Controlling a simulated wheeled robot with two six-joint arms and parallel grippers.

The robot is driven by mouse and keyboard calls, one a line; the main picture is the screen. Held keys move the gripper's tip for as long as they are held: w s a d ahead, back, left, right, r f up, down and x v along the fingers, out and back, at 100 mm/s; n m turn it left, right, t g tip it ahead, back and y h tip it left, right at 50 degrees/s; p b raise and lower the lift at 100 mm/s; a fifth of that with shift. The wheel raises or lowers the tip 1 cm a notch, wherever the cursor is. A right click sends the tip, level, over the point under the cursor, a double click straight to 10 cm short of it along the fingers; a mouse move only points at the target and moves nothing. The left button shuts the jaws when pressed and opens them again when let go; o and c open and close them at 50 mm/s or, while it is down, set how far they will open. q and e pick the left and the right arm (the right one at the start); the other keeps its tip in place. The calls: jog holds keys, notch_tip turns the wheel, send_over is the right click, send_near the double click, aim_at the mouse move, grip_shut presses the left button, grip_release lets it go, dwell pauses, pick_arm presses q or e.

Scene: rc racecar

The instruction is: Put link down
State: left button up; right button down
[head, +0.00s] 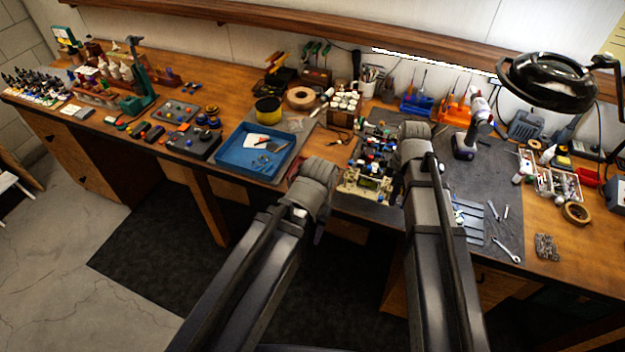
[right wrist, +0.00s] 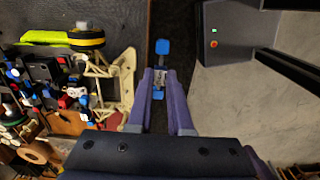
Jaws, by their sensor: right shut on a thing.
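My right gripper (right wrist: 160,88) is shut on a small link with blue ends and a metal middle (right wrist: 162,47) in the right wrist view. The link is held over the dark strip beside the bench edge, clear of the car. The partly built RC racecar (head: 368,172) stands on the dark mat between my two arms; its cream frame (right wrist: 122,80) is left of the link in the right wrist view. My right wrist hides the right fingers in the head view. My left arm's end (head: 314,185) hangs at the bench's front edge; its fingers are not clear.
A blue tray (head: 256,168) with small parts lies left of the car. A cordless drill (head: 466,146), tools and a wrench (head: 508,250) lie on the mat (head: 470,185) to the right. A black lamp (head: 548,80) overhangs the bench's right end.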

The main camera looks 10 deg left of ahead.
jog(key=shift+w+f+b, duration=0.2)
jog(key=shift+f+b, duration=0.1)
jog(key=shift+f, duration=0.25)
jog(key=shift+w+f+b, duration=0.2)
jog(key=shift+f+b, duration=0.1)
jog(key=shift+f, duration=0.2)
notch_tip(320, 180, down, 8)
jog(key=b, duration=0.8)
jog(key=shift+r, duration=0.15)
